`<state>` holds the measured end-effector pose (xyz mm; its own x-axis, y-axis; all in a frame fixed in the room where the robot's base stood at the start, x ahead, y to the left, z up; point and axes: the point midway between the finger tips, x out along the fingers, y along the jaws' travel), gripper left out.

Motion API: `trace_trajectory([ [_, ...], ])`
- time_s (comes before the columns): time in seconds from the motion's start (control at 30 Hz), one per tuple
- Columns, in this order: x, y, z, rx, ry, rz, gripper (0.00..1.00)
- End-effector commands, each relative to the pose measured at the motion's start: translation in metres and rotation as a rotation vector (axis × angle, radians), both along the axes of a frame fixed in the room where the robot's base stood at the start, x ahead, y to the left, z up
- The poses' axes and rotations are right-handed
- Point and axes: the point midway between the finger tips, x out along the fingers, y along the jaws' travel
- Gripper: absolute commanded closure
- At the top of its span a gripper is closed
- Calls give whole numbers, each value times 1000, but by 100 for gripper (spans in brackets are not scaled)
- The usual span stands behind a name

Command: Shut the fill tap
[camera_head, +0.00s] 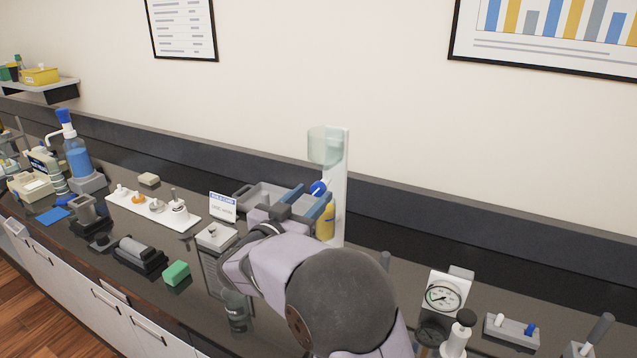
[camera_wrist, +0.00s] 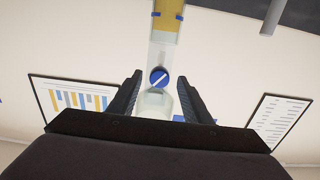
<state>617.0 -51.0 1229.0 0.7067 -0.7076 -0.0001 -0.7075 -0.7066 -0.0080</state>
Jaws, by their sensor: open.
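The fill tap is a round blue knob (camera_head: 319,188) with a white bar, on an upright white stand (camera_head: 338,165). A clear cup (camera_head: 324,146) is above the tap and a vessel of amber oil (camera_head: 325,224) is below it. In the wrist view the knob (camera_wrist: 159,77) shows face-on, its white bar slanting, with amber oil (camera_wrist: 167,25) at the top of the picture. My gripper (camera_head: 308,205) is open in front of the stand. In the wrist view its fingers (camera_wrist: 160,82) are on both sides of the knob, apart from it in the picture; depth is unclear.
A green block (camera_head: 176,273) and a white rack (camera_head: 150,212) are further left. A pressure gauge (camera_head: 444,296) and a switch box (camera_head: 511,330) are at right.

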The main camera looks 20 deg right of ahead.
Motion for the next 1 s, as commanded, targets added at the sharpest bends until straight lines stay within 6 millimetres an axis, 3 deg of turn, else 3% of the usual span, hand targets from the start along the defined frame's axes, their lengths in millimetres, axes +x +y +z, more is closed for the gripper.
trace_trajectory([
  [0.03,1,-1,8,-47,49,-1,55],
  [0.2,2,-3,6,-163,163,-1,55],
  [0.47,6,-7,3,-175,175,-1,55],
  [1.0,49,-50,4,-173,173,0,55],
])
